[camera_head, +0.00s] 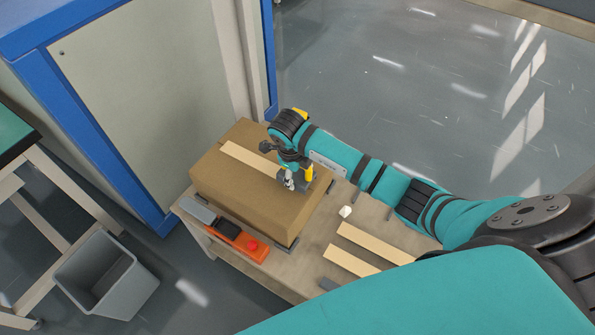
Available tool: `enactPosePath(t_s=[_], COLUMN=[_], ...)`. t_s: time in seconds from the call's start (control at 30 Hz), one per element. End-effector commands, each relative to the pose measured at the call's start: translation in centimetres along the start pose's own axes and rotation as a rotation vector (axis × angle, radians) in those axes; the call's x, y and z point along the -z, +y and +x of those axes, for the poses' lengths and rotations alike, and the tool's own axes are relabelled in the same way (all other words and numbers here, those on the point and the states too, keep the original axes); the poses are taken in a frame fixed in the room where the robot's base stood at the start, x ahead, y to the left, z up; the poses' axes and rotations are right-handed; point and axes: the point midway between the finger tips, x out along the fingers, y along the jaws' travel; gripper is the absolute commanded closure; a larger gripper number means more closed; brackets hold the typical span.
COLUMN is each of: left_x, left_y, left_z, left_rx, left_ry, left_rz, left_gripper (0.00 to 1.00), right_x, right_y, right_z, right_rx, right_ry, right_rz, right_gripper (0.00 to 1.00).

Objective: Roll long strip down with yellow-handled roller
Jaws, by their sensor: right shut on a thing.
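A long pale strip (250,158) lies across the top of a brown cardboard box (225,182) on a small table. My right gripper (298,166) is over the box's right part, at the strip's right end. It is shut on the roller, whose yellow handle (309,173) shows beside the fingers. The grey roller end (291,182) is low, near or on the box top; contact is hard to tell. The gripper hides the strip's right end. My left gripper is not in view.
Two loose pale strips (376,243) and a small white piece (346,211) lie on the table, right of the box. An orange device with a red button (250,247) sits along the front. A grey bin (107,276) stands on the floor; a blue-framed cabinet (150,90) rises behind.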

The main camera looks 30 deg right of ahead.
Motion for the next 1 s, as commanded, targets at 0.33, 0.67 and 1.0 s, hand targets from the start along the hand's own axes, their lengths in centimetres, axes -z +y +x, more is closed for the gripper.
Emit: enactPosePath(t_s=[0.33, 0.67, 1.0], left_x=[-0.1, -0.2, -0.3], left_y=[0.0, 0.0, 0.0], left_z=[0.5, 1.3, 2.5], left_rx=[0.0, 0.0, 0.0], left_ry=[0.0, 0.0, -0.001], left_rz=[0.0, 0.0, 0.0], left_gripper=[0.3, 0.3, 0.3], right_x=[0.0, -1.1, -3.2], right_y=[0.1, 0.1, 0.2], right_z=[0.5, 0.8, 0.8], right_rx=[0.001, 0.0, -0.001], right_ry=[-0.001, -0.001, 0.002], right_rz=[0.0, 0.0, 0.0], right_gripper=[0.7, 0.7, 0.7])
